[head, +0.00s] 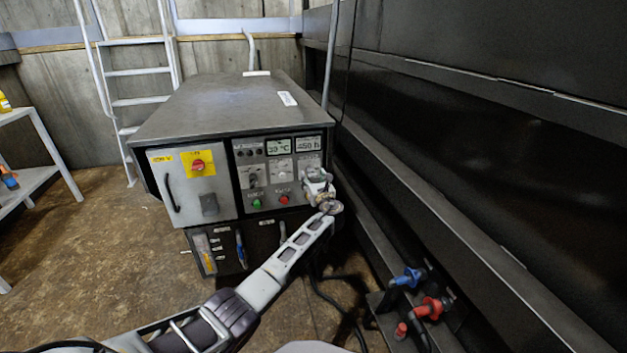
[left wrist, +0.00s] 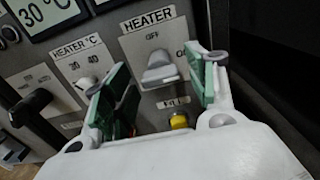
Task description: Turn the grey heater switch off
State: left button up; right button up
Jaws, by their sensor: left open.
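The grey heater switch (left wrist: 159,72) sits on a light plate under the label HEATER in the left wrist view. OFF is printed above it, and the lettering to its right is partly covered by a finger. Which mark the switch points to is hard to tell. My left gripper (left wrist: 160,69) is open, with green-padded fingers on either side of the switch; contact cannot be made out. In the head view my left gripper (head: 319,183) is at the right side of the control panel (head: 262,177) and hides the switch. My right gripper is not in view.
A HEATER °C dial (left wrist: 86,84) is left of the switch, and a yellow button (left wrist: 179,121) is below it. Green (head: 257,203) and red (head: 284,199) buttons are lower on the panel. A dark machine wall (head: 480,150) runs close along the right.

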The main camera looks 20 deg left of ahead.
pick_arm(q)
jog(key=shift+c, duration=0.2)
jog(key=c, duration=1)
jog(key=shift+n, duration=0.5)
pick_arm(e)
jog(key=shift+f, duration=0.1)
pick_arm(q)
jog(key=shift+n+b, duration=0.35)
jog(key=shift+n, duration=0.85)
jog(key=shift+n+b, duration=2.3)
jog(key=shift+n, duration=5)
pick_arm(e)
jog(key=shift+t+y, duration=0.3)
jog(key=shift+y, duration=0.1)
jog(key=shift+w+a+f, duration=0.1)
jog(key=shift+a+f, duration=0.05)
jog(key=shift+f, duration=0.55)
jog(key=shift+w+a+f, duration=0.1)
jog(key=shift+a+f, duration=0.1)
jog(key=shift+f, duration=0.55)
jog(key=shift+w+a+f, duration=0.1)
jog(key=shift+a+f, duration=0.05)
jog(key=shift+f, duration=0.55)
pick_arm(q)
jog(key=shift+f, duration=0.1)
